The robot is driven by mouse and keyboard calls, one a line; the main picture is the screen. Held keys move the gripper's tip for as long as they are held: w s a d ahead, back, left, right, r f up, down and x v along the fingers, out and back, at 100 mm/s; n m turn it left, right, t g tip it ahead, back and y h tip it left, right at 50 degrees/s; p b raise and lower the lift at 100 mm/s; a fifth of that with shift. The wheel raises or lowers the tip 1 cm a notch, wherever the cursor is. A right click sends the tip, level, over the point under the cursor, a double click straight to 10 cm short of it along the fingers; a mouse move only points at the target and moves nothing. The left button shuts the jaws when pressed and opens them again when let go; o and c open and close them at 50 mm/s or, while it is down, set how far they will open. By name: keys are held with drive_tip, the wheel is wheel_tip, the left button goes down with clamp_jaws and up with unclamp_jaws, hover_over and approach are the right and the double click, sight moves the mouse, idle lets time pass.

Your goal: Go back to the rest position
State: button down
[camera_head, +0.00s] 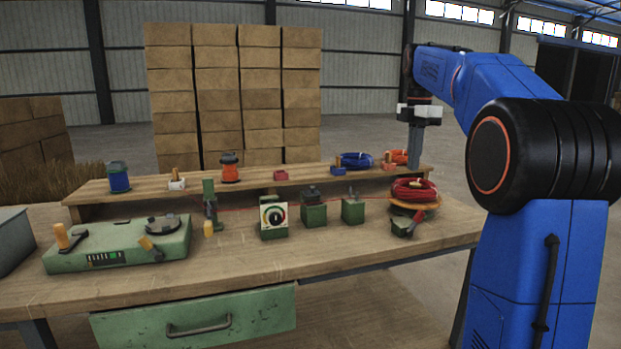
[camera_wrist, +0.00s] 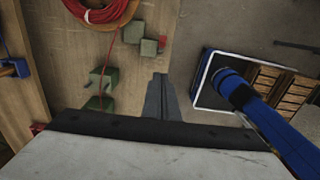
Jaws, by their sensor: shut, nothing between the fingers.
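My gripper (camera_head: 415,152) points down over the right end of the workbench (camera_head: 330,248), behind the red wire coil (camera_head: 415,190). My blue arm reaches to it from the right. In the wrist view the narrow grey fingers of my gripper (camera_wrist: 162,92) are together, with nothing visible between them. The red wire coil (camera_wrist: 97,10) shows at the top left there, apart from the fingers. A thin red wire runs from the coil across the bench past small green blocks (camera_wrist: 103,80). The fingertips look clear of every object.
A raised shelf (camera_head: 130,187) along the bench's back holds a blue spool (camera_head: 119,178), an orange spool (camera_head: 230,168) and coils of blue wire (camera_head: 355,160). A green winding machine (camera_head: 118,244) stands at the left. Stacked cardboard boxes (camera_head: 232,90) stand behind.

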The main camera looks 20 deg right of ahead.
drive_tip(key=s+a+f+m+t, duration=0.1)
drive_tip(key=s+a+f+m, duration=0.3)
drive_tip(key=s+a, duration=0.25)
drive_tip(key=s+a+f+m+t, duration=0.1)
drive_tip(key=s+a+f+m, duration=0.45)
drive_tip(key=s, duration=0.25)
drive_tip(key=s+a+f+m+t, duration=0.1)
drive_tip(key=s+a+f+m, duration=0.3)
drive_tip(key=s+f, duration=0.5)
drive_tip(key=s+a+f+m+t, duration=0.1)
drive_tip(key=s+a+f+m, duration=0.2)
drive_tip(key=s+f+m, duration=0.2)
drive_tip(key=s+f, duration=0.3)
drive_tip(key=f, duration=0.2)
drive_tip(key=shift+s+a+t, duration=0.4)
